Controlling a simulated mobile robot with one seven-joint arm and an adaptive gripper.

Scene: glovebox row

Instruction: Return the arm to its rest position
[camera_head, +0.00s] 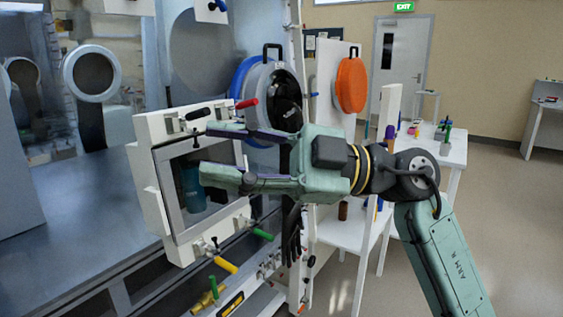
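My gripper (212,151) is at the left middle, its two fingers spread apart and pointing left. Nothing shows between the fingertips. The fingers are in front of the white-framed window box (154,205) of the glovebox; I cannot tell whether they touch it. A dark teal cylinder (193,188) shows behind the window, partly hidden by the lower finger. My arm reaches in from the lower right.
Red (247,103), yellow (225,266) and green (262,234) handles stick out around the window box. A round port with a black handle (273,50) and an orange disc (351,85) stand behind. White tables (350,236) are close behind my arm. Open floor (518,220) lies right.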

